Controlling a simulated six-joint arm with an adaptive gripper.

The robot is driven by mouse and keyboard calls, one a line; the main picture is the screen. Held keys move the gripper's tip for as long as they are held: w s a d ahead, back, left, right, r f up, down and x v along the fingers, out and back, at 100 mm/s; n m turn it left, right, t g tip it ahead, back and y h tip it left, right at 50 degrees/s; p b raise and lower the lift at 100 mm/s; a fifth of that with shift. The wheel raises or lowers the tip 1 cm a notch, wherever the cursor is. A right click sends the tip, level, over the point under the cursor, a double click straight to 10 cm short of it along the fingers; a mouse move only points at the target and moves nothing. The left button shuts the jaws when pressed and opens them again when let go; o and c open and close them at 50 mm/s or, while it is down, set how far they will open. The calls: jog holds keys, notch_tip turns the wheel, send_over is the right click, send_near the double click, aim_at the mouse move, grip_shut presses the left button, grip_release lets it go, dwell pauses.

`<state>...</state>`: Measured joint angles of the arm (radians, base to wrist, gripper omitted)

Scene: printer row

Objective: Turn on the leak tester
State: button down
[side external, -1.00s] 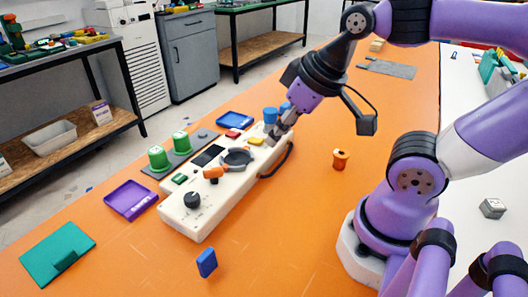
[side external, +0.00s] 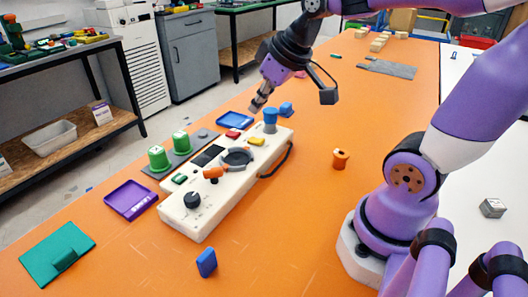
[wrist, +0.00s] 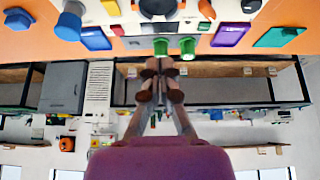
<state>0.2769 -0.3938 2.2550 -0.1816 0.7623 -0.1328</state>
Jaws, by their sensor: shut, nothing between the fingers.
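The leak tester appears to be the long white panel box (side external: 228,197) on the orange table. It carries a black knob (side external: 192,200), an orange lever (side external: 213,172), a green switch (side external: 179,178), a dark screen (side external: 208,155), a grey ring-shaped part (side external: 237,157), red (side external: 233,133) and yellow (side external: 257,140) buttons and a blue knob (side external: 270,116). My gripper (side external: 257,105) is shut and empty, in the air near the box's far end, apart from it. In the wrist view its closed fingertips (wrist: 159,68) show below the green cylinders; the box is cut off at the top edge.
Two green cylinders (side external: 158,157) stand on a grey mat beside the box. A blue tray (side external: 235,120), purple tray (side external: 130,199), blue block (side external: 206,262) and orange spool (side external: 341,158) lie around it. The table right of the box is mostly clear.

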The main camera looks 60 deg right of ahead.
jog(key=w+d+f+t, duration=0.1)
jog(key=w+d+f, duration=0.1)
jog(key=w+d, duration=0.5)
jog(key=d, duration=0.4)
jog(key=shift+w, duration=0.1)
send_over(236, 132)
jog(key=s, duration=0.2)
notch_tip(236, 132, down, 8)
jog(key=shift+a+f, duration=0.1)
notch_tip(236, 132, down, 2)
jog(key=shift+f, duration=0.2)
jog(key=shift+s+f, duration=0.2)
jog(key=shift+f, duration=0.65)
